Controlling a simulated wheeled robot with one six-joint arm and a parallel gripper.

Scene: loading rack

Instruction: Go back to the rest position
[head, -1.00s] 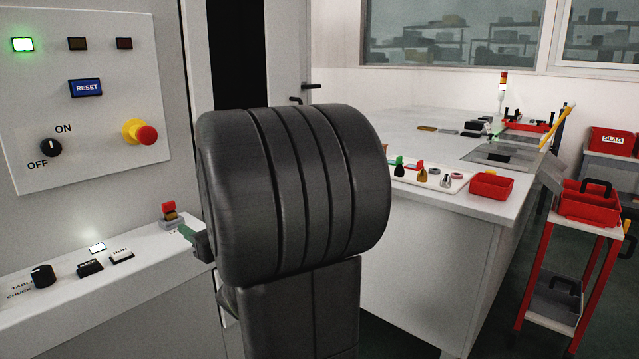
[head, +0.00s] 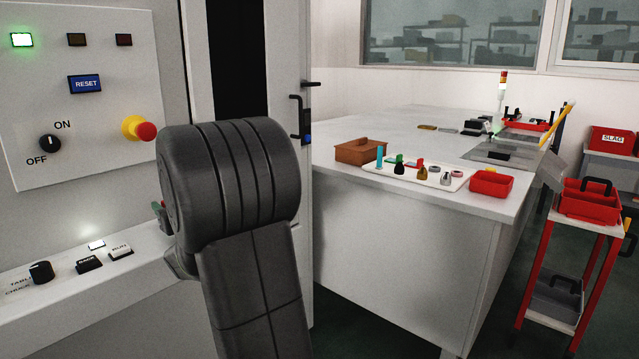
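My arm stands large in the middle left of the head view, its dark rounded joint in front of the control ledge (head: 60,290). My gripper is hidden behind this joint, so its fingers and anything in them do not show. Only a small green and red bit shows at the left edge of the joint, and I cannot tell what it belongs to.
A control panel (head: 85,180) with a red emergency button (head: 146,131) is at the left. A white bench (head: 400,225) carries a brown box (head: 361,151), a white tray (head: 455,183) and a red bin (head: 491,184). A red trolley (head: 560,240) stands right. Dark floor lies between.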

